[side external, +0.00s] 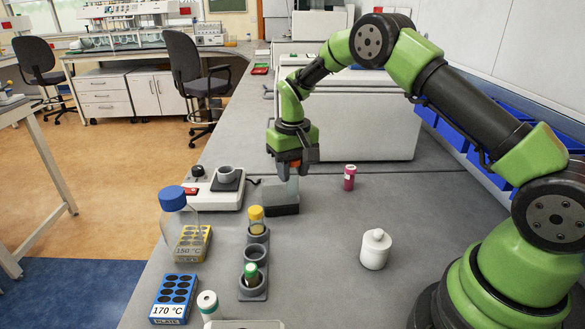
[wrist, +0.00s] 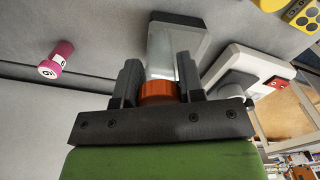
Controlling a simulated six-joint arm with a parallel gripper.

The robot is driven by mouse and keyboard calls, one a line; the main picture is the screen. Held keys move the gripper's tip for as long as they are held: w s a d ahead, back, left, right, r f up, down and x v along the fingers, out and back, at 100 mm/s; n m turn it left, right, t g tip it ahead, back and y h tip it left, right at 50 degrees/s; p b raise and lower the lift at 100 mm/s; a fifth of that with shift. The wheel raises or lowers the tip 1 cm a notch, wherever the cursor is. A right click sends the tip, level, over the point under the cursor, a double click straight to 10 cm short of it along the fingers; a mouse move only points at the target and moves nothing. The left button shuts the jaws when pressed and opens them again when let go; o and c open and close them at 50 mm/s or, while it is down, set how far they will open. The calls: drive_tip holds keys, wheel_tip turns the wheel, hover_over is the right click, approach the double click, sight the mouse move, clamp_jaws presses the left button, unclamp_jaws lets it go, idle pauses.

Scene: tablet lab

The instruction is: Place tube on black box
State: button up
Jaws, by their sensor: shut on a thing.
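My gripper (side external: 293,160) points down and is shut on the tube, with one finger on each side of its cap. The wrist view shows the tube's orange cap (wrist: 158,92) between the fingers and its clear body (wrist: 160,58) extending beyond them. In the side view the tube's pale, see-through body (side external: 291,184) hangs upright below the fingers, directly over the black box (side external: 283,210). The dark box also shows behind the tube in the wrist view (wrist: 195,38). I cannot tell whether the tube's bottom touches the box.
A white device (side external: 213,190) with a grey holder stands left of the box. A pink-capped vial (side external: 349,178) stands to its right. A grey tube rack (side external: 254,262), a yellow rack (side external: 192,243), a blue-capped bottle (side external: 173,212) and a white jar (side external: 375,250) stand nearer the camera.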

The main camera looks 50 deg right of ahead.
drive_tip(key=shift+f, duration=0.15)
drive_tip(key=o, duration=0.9)
wheel_tip(320, 180, up, 13)
drive_tip(key=shift+f, duration=0.2)
drive_tip(key=s+a+r+t, duration=0.3)
drive_tip(key=s+a+r, duration=0.2)
drive_tip(key=s+r, duration=0.6)
drive_tip(key=s+a+f+t+y, duration=0.1)
drive_tip(key=s+t, duration=0.1)
drive_tip(key=s, duration=0.5)
drive_tip(key=s+a+t+y, duration=0.1)
drive_tip(key=s+a+t, duration=0.1)
drive_tip(key=s, duration=0.6)
drive_tip(key=shift+f, duration=0.35)
